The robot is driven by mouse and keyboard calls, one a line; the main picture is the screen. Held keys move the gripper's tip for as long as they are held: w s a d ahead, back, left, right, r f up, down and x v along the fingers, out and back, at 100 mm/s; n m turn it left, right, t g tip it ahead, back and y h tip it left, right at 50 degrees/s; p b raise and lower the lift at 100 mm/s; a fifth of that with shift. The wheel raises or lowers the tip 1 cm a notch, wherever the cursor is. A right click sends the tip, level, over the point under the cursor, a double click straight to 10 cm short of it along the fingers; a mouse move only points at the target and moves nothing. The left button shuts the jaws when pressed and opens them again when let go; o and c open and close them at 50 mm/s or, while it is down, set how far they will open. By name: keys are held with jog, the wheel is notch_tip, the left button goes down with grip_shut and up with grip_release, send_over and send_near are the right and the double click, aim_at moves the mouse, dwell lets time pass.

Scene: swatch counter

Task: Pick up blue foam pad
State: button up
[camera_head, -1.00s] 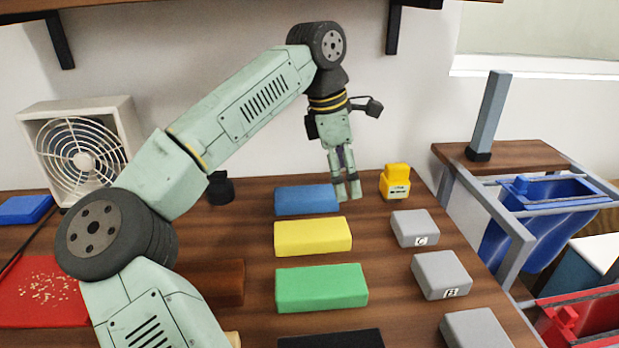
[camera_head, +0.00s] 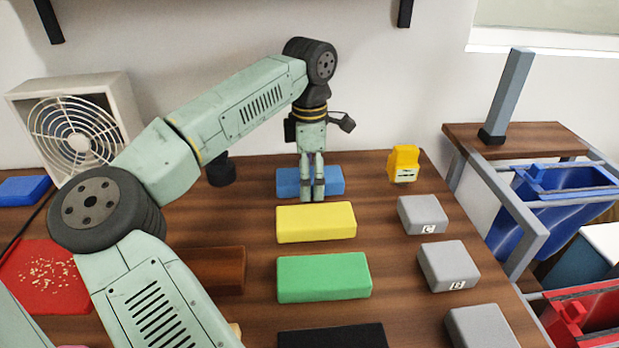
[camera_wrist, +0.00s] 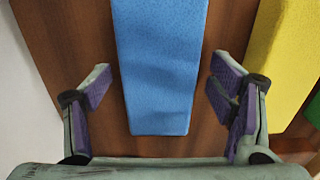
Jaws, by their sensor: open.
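The blue foam pad (camera_head: 333,181) lies flat on the wooden counter, behind the yellow pad in the head view. My gripper (camera_head: 312,190) is directly over and in front of its middle in that view and hides part of it. In the wrist view the blue foam pad (camera_wrist: 160,70) runs away from between my open fingers (camera_wrist: 158,92), its near end lying between them. The purple finger pads stand to either side with gaps, and nothing is held. The exact height of the fingertips over the pad is hard to tell.
A yellow pad (camera_head: 316,222), green pad (camera_head: 323,277) and black pad (camera_head: 333,337) lie in a row toward the front. Grey blocks (camera_head: 422,214) line the right. A yellow device (camera_head: 403,164) stands right, a dark cylinder (camera_head: 221,171) left, and a fan (camera_head: 75,135) far left.

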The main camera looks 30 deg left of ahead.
jog(key=shift+c, duration=0.4)
jog(key=c, duration=0.9)
jog(key=shift+c, duration=0.2)
